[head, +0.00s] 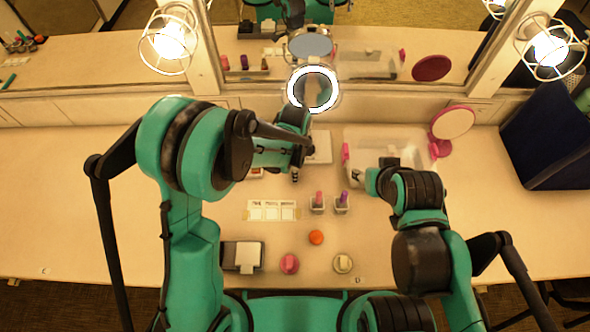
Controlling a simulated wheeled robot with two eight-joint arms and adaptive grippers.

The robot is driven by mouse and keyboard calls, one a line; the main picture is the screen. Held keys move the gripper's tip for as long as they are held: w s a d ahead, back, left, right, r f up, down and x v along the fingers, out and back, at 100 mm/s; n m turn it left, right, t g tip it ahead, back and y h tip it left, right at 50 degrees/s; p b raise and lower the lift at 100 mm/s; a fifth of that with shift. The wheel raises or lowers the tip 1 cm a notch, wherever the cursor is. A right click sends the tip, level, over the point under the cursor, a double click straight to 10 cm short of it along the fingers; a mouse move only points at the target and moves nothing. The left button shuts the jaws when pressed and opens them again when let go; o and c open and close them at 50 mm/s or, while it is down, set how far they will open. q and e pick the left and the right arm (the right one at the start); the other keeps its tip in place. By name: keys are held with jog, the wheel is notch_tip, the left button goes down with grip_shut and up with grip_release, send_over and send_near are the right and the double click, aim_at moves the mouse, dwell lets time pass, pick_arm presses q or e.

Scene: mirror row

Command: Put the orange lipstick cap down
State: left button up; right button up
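A round orange object (316,237) sits on the table in front of two small holders. I cannot tell from this view whether it is the orange lipstick cap. A lipstick with a pink-red top (319,197) and one with a purple top (344,198) stand upright in the holders. My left gripper (295,174) points down behind the holders, left of centre. My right gripper (358,175) is behind and right of the purple lipstick. Both fingertips are too small to show whether they are open or hold anything.
A white card with squares (271,210) lies left of the holders. A dark box (232,256), a pink jar (289,264) and a cream jar (343,264) line the front. A clear tray (385,140), round pink mirror (453,122) and lit ring mirror (313,70) stand behind. The right tabletop is clear.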

pick_arm(q)
notch_tip(320, 180, up, 12)
jog(key=p, duration=0.4)
jog(key=s+a+r+n+t, duration=0.3)
jog(key=s+a+r+n, duration=0.3)
jog(key=a+n, duration=0.3)
jog(key=s+a+r+n+t, duration=0.4)
jog(key=s+a+r+n, duration=0.1)
jog(key=a+n, duration=0.3)
jog(key=shift+s+a+r+n, duration=0.4)
jog(key=shift+s+n, duration=0.1)
jog(key=shift+s, duration=0.05)
jog(key=shift+f, duration=0.15)
dwell(0.6)
